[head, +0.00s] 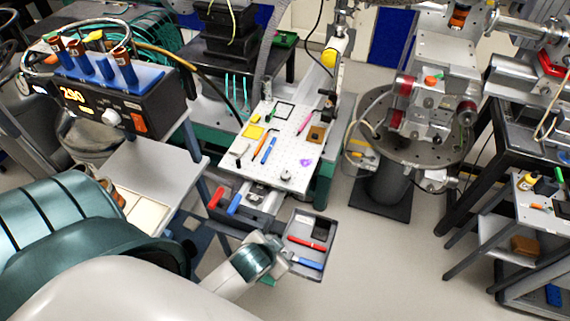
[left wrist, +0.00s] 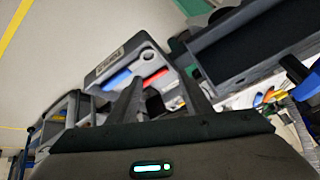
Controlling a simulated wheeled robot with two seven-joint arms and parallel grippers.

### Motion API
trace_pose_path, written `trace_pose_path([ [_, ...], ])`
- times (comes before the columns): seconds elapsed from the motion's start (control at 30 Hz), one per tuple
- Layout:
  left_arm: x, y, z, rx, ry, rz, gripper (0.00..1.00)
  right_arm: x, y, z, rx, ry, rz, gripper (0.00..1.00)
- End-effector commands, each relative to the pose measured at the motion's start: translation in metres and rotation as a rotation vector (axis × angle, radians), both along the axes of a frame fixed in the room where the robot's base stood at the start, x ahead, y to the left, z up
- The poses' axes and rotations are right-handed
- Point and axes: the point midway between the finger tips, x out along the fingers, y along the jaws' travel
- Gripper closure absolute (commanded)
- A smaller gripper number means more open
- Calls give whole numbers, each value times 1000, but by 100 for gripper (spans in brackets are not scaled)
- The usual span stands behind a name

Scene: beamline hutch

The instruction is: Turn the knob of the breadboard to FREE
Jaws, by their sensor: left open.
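The white perforated breadboard (head: 285,165) lies in the middle of the head view on a green-framed stand. A small round grey knob (head: 286,176) sits near its front edge; its marking is too small to read. My left gripper (head: 284,263) is below and in front of the breadboard, beside a grey tray (head: 327,262), well apart from the knob. In the left wrist view its two dark fingers (left wrist: 162,80) are spread and nothing shows held between them. The knob cannot be made out in that view. My right gripper is not in view.
The tray holds a red tool (head: 305,243) and a blue tool (head: 307,263). Pens and small items lie on the breadboard. Red (head: 216,198) and blue (head: 235,204) handles stick out below it. A controller box (head: 125,105) stands left; a round-topped pedestal (head: 387,150) stands right.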

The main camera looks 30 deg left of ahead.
Motion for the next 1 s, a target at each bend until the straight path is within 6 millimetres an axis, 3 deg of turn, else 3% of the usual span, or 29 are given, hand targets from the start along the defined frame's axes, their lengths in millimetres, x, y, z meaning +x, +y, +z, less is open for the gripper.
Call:
trace_pose_path([
  [0.17,64,6,40,74,-214,-57,55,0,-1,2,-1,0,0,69],
  [0.27,110,4,79,131,-387,-118,55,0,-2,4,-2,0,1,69],
  [0.4,178,-15,161,235,-708,-272,55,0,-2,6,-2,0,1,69],
  [0.5,210,-42,222,308,-932,-424,55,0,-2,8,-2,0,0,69],
  [0.6,225,-76,273,378,-1131,-607,55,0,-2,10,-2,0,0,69],
  [0.73,225,-125,318,468,-1339,-890,55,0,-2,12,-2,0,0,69],
  [0.87,211,-165,333,557,-1469,-1219,55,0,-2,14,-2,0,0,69],
  [1.0,192,-188,317,652,-1497,-1613,55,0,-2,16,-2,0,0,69],
])
